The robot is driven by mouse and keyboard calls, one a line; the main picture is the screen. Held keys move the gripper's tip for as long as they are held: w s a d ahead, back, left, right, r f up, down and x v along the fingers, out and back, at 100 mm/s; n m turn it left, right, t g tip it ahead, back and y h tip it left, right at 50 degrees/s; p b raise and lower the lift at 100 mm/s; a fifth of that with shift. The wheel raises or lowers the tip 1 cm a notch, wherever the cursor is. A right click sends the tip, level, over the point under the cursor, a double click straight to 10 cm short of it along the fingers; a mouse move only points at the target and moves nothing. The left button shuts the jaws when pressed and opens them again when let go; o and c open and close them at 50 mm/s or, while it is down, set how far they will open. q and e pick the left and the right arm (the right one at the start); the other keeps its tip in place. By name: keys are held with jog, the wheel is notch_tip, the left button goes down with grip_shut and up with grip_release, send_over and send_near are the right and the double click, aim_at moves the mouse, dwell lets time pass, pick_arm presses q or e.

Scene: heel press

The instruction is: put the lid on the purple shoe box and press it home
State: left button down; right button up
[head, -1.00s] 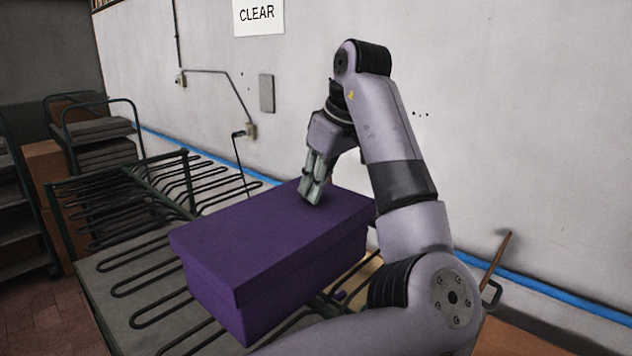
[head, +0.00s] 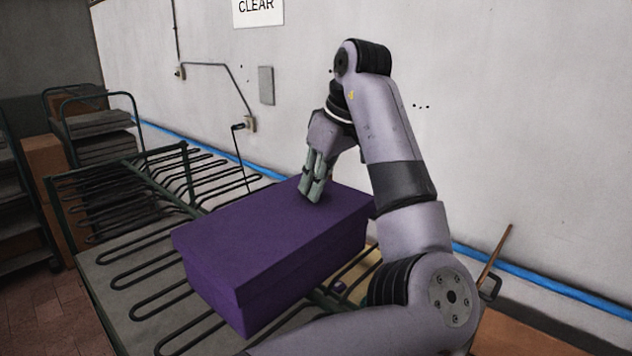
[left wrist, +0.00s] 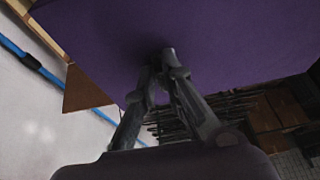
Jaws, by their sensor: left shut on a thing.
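The purple shoe box (head: 222,308) stands on the rack-like table. Its purple lid (head: 262,236) lies over its top, with the lid's rim overhanging the box walls. I cannot tell whether the lid is fully down at the far side. My left gripper (head: 311,195) points down at the lid's far right part, its fingers close together and their tips at the lid's top. In the left wrist view the fingertips (left wrist: 163,62) meet at the purple surface (left wrist: 215,40), and the pinched spot is hidden. My right gripper is not in view.
The table (head: 112,283) carries dark looped bars (head: 150,262) around the box. Trolleys (head: 100,130) and cartons (head: 45,165) stand at the left. A wall (head: 530,120) rises behind.

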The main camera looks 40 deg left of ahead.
pick_arm(q)
jog(key=shift+s, duration=0.15)
jog(key=shift+f, duration=0.2)
jog(key=shift+f, duration=0.55)
dwell(1.4)
jog(key=c, duration=1.6)
grip_release()
jog(key=shift+o, duration=0.4)
jog(key=o, duration=0.4)
jog(key=shift+r, duration=0.2)
jog(key=shift+r, duration=3.4)
